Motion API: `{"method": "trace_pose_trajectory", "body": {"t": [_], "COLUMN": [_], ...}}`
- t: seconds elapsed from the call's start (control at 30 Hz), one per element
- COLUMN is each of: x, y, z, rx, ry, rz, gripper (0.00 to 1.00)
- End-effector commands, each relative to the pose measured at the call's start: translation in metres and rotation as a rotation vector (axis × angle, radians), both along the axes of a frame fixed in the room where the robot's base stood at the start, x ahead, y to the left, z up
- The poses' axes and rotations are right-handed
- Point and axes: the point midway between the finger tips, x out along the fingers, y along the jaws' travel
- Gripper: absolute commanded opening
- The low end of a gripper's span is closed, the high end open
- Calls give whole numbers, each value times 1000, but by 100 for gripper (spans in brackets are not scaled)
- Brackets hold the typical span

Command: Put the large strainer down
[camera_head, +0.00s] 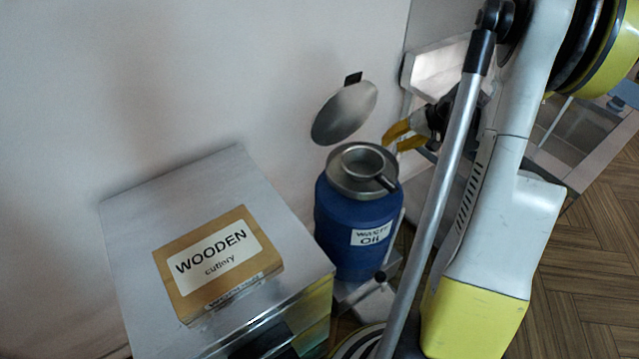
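A round metal strainer (363,161) with a short handle pointing to the lower right sits on top of the blue waste oil barrel (335,235). A wider metal rim (343,184) shows around and under it; I cannot tell whether that is a separate piece. My gripper (394,142), with yellow fingers, is just above and right of the barrel top. Its fingers point left and are apart, with nothing visible between them. It looks clear of the strainer, though the exact distance is hard to judge. The strainer's inside shows only partly.
A round metal disc (344,113) with a black tab stands tilted behind the barrel, near the wall. A metal cabinet (130,215) bearing a wooden cutlery box (185,263) is at left. A metal sink unit (567,133) is at right. Wooden floor (580,270) is open at lower right.

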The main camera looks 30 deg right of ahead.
Motion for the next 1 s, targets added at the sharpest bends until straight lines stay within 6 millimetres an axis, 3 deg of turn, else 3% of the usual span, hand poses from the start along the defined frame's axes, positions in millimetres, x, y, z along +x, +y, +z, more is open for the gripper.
{"method": "trace_pose_trajectory", "body": {"t": [0.03,0.23,0.37,0.5,0.7,0.83,1.0], "x": [6,2,-22,-59,-114,-135,-144], "y": [30,144,212,274,331,348,354], "z": [21,90,121,141,148,145,144], "rx": [-23,-149,-236,-331,-443,-484,-504], "ry": [14,56,54,29,-40,-79,-100], "rz": [27,109,165,229,317,353,369], "gripper": [27,27,27,27,27,27,27]}}
